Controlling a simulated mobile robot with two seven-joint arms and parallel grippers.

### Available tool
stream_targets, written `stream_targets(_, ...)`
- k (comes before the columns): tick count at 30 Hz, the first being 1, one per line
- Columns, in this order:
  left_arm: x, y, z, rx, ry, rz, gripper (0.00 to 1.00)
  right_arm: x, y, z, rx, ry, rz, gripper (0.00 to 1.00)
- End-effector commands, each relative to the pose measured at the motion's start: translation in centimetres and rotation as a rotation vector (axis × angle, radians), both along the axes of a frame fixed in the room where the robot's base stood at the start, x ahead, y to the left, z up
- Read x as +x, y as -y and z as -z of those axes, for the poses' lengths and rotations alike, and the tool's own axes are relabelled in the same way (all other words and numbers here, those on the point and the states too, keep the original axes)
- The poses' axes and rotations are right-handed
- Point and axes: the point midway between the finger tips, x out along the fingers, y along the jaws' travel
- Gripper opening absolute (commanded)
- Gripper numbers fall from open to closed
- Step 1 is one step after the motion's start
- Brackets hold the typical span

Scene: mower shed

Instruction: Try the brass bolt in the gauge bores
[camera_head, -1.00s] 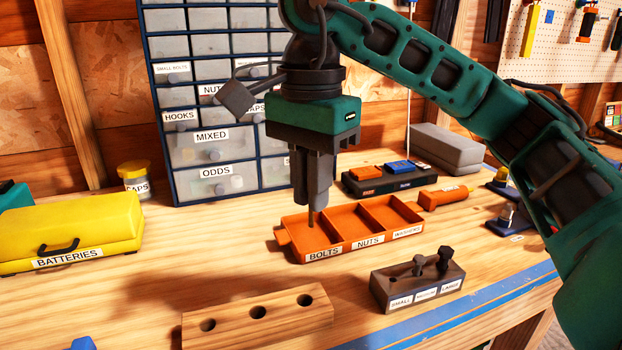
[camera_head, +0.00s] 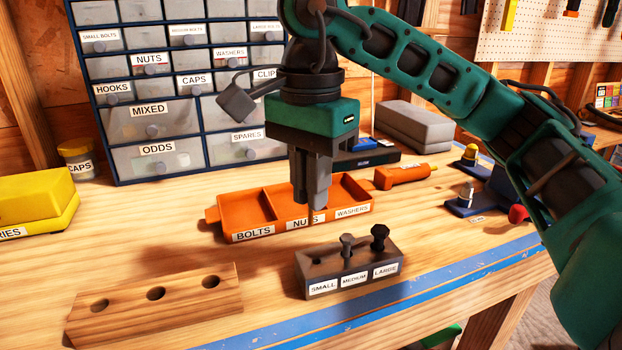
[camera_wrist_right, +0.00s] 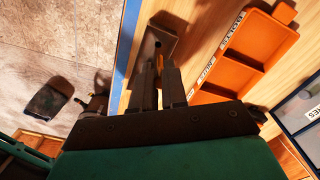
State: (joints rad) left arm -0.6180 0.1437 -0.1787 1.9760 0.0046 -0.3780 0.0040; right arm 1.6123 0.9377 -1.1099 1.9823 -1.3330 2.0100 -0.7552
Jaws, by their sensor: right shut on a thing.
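My right gripper (camera_head: 312,200) is shut and hangs in front of the orange tray's NUTS and WASHERS labels, behind the gauge block. In the right wrist view a small brownish piece of the brass bolt (camera_wrist_right: 160,63) shows between the fingertips; the rest is hidden. The dark gauge block (camera_head: 350,275) bears the labels SMALL, MEDIUM and LARGE. Dark bolts stand in it at MEDIUM (camera_head: 347,244) and LARGE (camera_head: 380,236); the SMALL bore shows no bolt. The gauge block (camera_wrist_right: 150,70) also shows beyond the fingertips in the right wrist view. My left gripper is out of view.
The orange tray (camera_head: 225,217) lies behind the gauge block. A wooden block (camera_head: 215,300) with three empty holes lies at front left. Bare bench lies between the two blocks.

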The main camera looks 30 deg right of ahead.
Motion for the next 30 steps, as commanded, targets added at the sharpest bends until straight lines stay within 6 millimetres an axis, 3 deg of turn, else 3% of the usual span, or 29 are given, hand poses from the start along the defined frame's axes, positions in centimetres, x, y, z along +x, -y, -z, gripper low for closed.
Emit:
stream_targets(20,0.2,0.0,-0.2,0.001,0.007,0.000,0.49,0.0,0.0,0.4,0.000,0.000,0.000,0.00)
stream_targets(30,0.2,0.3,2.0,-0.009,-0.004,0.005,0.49,0.0,0.0,3.4,-0.001,0.000,0.000,0.00)
